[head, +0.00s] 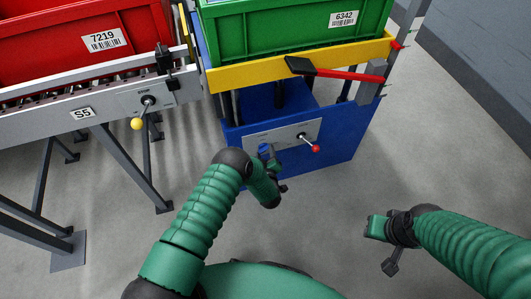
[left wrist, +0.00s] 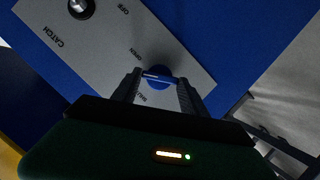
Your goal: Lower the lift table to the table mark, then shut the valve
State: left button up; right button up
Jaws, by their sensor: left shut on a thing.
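The lift table has a blue base (head: 345,135) and a yellow top (head: 245,76) carrying a green crate. Its grey panel (head: 302,131) bears a red-knobbed lever (head: 315,148) and a blue valve handle (head: 265,150). My left gripper (head: 268,160) is shut on the valve handle, which shows between the fingers in the left wrist view (left wrist: 160,78). A small red pointer (head: 396,45) shows at the grey post (head: 371,90); any table mark is too small to tell. My right gripper (head: 378,245) is over the floor, apart from the table; its finger gap is unclear.
The green crate (head: 285,30) is labelled 6342. A roller conveyor (head: 50,115) marked S5 carries a red crate (head: 60,45) beside the table and has a yellow-knobbed lever (head: 137,123). A red bar with a black grip (head: 340,74) crosses the yellow edge. The right floor is clear.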

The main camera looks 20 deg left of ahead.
pick_arm(q)
jog(key=shift+s+a+f+n+t+h, duration=0.15)
jog(key=shift+f+n+t+h, duration=0.15)
jog(key=shift+n+t, duration=0.55)
jog(key=n+b, duration=0.1)
jog(key=n, duration=0.1)
jog(key=n+t+b, duration=0.1)
jog(key=n+b, duration=0.1)
jog(key=n, duration=0.1)
jog(key=f+n+t+b, duration=0.1)
jog(key=n, duration=0.1)
jog(key=shift+s+a+t+h, duration=0.15)
jog(key=shift+t+h, duration=0.1)
jog(key=shift+h, duration=0.05)
jog(key=shift+n+b, duration=0.25)
jog(key=shift+b, duration=0.1)
jog(key=o, duration=1.4)
jog(key=shift+r, duration=0.1)
